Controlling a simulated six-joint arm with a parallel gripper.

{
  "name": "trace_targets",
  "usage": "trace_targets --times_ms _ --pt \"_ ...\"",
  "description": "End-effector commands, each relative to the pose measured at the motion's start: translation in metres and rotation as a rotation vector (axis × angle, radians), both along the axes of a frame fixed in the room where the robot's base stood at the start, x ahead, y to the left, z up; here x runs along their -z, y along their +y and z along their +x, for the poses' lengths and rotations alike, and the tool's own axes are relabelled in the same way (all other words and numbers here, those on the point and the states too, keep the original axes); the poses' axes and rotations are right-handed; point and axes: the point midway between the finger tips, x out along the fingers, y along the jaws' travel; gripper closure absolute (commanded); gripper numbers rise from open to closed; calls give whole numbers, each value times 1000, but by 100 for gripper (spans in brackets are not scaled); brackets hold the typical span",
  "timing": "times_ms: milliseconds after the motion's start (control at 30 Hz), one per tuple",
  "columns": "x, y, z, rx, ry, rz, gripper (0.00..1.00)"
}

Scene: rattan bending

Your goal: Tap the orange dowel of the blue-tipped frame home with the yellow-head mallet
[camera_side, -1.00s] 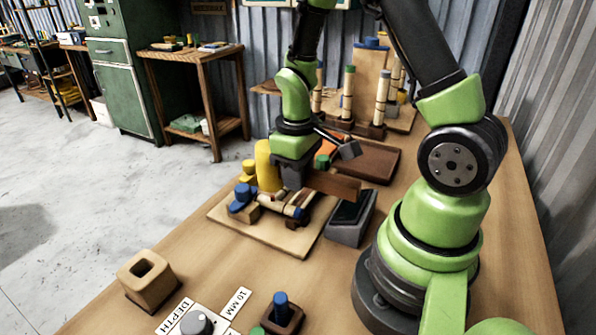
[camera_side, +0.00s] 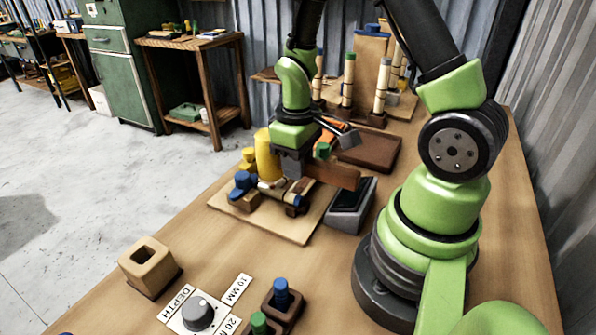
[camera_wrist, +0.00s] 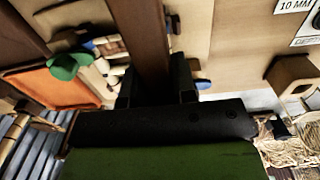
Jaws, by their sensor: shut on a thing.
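In the side view my gripper (camera_side: 290,165) is shut on the brown handle (camera_side: 335,176) of the yellow-head mallet. The yellow head (camera_side: 267,153) is upright left of the fingers, above or beside the frame parts; contact cannot be told. The handle (camera_wrist: 152,45) runs between my fingers (camera_wrist: 157,88) in the wrist view, where the head is not clear. The blue-tipped frame (camera_side: 270,189) lies low on a pale board (camera_side: 290,228), with blue ends at left and right. Its orange dowel cannot be made out; the mallet and gripper cover part of the frame.
A dark grey block (camera_side: 350,210) stands right of the board. A brown slab (camera_side: 370,150) and a rack of capped poles (camera_side: 382,90) are behind. A square wooden socket (camera_side: 148,266) and a depth dial (camera_side: 197,311) are in front. The table between them and the board is clear.

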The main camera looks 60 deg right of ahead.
Motion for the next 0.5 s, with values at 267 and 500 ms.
trace_targets --times_ms 267,500 --pt "-7 0 0 -2 -1 0 100" --pt "-2 0 -1 -1 2 0 100"
